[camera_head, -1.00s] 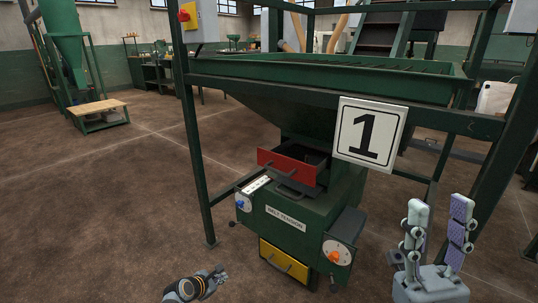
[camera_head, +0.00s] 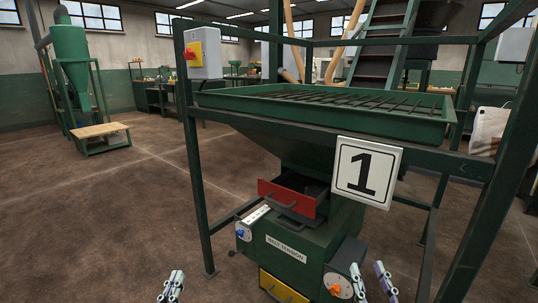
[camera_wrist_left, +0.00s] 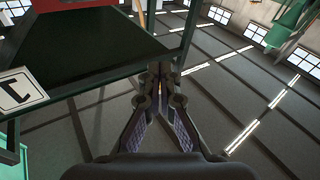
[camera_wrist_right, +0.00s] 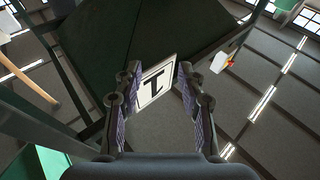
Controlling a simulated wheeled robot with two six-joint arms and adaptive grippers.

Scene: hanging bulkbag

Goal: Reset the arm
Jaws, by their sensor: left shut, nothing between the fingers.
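My left gripper (camera_head: 175,274) stands at the bottom edge of the head view, left of the green machine, with its fingers up. In the left wrist view its fingertips (camera_wrist_left: 162,72) meet and hold nothing. My right gripper (camera_head: 367,265) is at the bottom of the head view, in front of the machine's right side. Its two fingers are spread and empty, and they also show apart in the right wrist view (camera_wrist_right: 158,72). Most of both arms is out of the head view.
The green frame with its hopper tray (camera_head: 330,119) and number 1 sign (camera_head: 367,172) stands ahead. Below are an open red drawer (camera_head: 287,197), the belt tension box (camera_head: 288,249) and a yellow drawer (camera_head: 283,288). Open floor (camera_head: 110,220) lies to the left.

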